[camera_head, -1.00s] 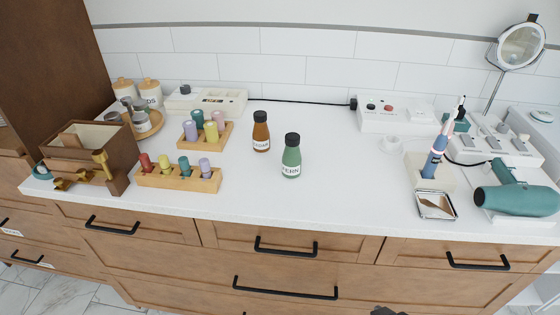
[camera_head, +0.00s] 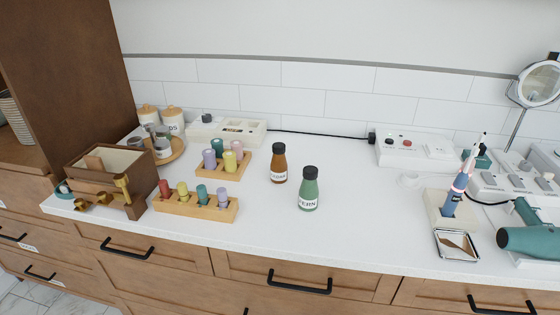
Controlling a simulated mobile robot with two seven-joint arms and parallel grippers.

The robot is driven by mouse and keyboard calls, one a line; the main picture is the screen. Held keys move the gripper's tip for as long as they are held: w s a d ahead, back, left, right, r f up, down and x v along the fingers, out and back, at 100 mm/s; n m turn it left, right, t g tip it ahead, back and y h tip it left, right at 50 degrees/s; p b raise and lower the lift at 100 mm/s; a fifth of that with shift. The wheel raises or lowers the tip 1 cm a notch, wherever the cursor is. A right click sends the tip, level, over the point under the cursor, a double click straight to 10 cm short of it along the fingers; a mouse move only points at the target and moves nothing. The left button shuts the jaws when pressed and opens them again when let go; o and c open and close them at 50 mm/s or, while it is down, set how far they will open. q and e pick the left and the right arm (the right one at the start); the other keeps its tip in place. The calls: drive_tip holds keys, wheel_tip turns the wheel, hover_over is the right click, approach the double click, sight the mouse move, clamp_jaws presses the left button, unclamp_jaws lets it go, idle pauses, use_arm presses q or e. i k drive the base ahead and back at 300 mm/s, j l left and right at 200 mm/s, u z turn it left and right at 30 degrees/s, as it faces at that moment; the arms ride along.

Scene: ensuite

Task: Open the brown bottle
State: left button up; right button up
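Neither of my grippers shows in the head view.
Wooden racks of coloured pegs (camera_head: 195,206) stand left of the bottles, with a brown wooden box (camera_head: 104,172) further left. A toothbrush stand (camera_head: 450,211), a metal tray (camera_head: 457,245) and a teal hair dryer (camera_head: 530,240) are at right. The counter (camera_head: 365,215) right of the bottles is clear.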

sight(278, 166)
drive_tip(key=j+z, duration=0.4)
drive_tip(key=j, duration=0.35)
drive_tip(key=j+z, duration=0.35)
drive_tip(key=j, duration=0.35)
drive_tip(key=k, duration=0.05)
